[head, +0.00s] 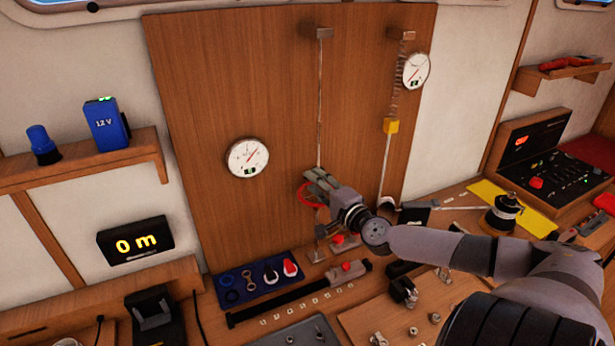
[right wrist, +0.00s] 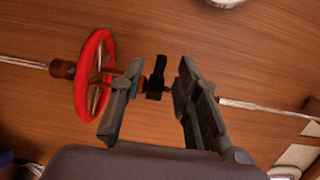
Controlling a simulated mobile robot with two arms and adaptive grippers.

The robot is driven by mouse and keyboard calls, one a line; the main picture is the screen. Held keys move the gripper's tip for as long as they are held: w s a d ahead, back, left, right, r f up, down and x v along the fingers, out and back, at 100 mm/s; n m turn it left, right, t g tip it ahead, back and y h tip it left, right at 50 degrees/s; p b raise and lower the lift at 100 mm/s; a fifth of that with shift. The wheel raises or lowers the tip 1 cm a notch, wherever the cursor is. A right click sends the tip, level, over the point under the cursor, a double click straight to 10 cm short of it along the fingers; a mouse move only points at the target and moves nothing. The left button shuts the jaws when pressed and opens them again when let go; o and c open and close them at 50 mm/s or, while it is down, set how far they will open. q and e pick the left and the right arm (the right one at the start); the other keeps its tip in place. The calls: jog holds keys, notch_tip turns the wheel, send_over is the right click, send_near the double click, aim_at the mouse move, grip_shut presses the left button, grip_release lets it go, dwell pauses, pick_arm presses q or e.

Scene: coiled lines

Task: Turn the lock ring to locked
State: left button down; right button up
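My right gripper (head: 318,178) is at the thin vertical line on the wooden panel, beside a red handwheel (head: 306,196). In the right wrist view the red handwheel (right wrist: 88,85) is left of the fingers, on the same line. A small black collar with a tab (right wrist: 155,80), which looks like the lock ring, sits on the line between the two fingers of the right gripper (right wrist: 160,68). The fingers are apart, with a small gap showing on each side of the collar. In the head view the collar is hidden by the gripper. My left gripper is not in view.
A round gauge (head: 248,158) is left of the line; a second line with a spring and yellow block (head: 391,126) runs to the right. Below are a blue tray (head: 258,280) of small parts and a black bar (head: 295,300).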

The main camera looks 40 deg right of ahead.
jog(key=shift+w+d, duration=0.15)
jog(key=shift+w, duration=0.95)
jog(key=shift+w+d, duration=0.15)
jog(key=shift+w, duration=0.9)
grip_shut()
jog(key=shift+s, duration=0.1)
